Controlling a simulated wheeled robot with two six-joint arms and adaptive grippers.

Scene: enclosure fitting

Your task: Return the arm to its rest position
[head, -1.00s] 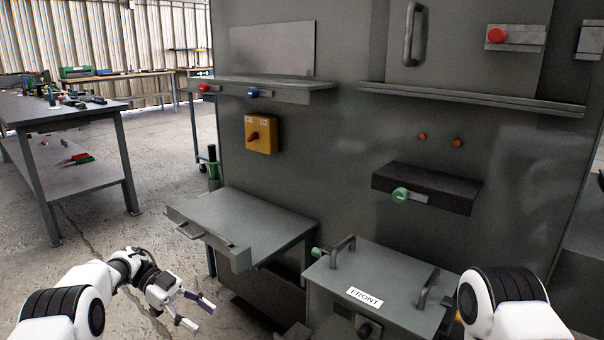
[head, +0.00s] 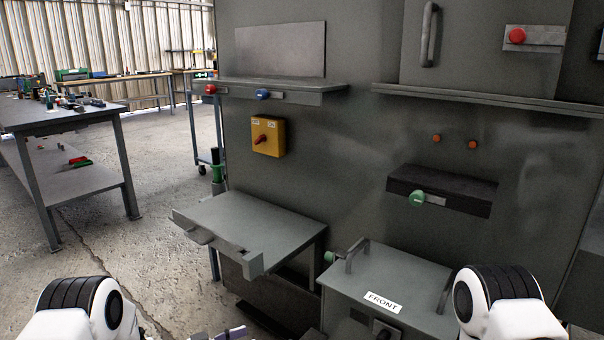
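My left arm (head: 82,310) comes in at the bottom left, bent so that its far end drops under the picture's lower edge. Only a bit of my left gripper (head: 232,334) shows there, over the floor in front of the grey cabinet. Whether its fingers are apart cannot be seen, and no held thing shows. My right arm (head: 506,305) is at the bottom right, in front of the box labelled FRONT (head: 385,290). My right gripper is out of view.
The grey cabinet (head: 350,150) fills the middle and right. A grey shelf-like panel (head: 250,225) juts out at its lower left, beside the FRONT box with two handles. A yellow switch box (head: 267,137) is above. Open floor (head: 110,250) lies left, before a workbench (head: 70,115).

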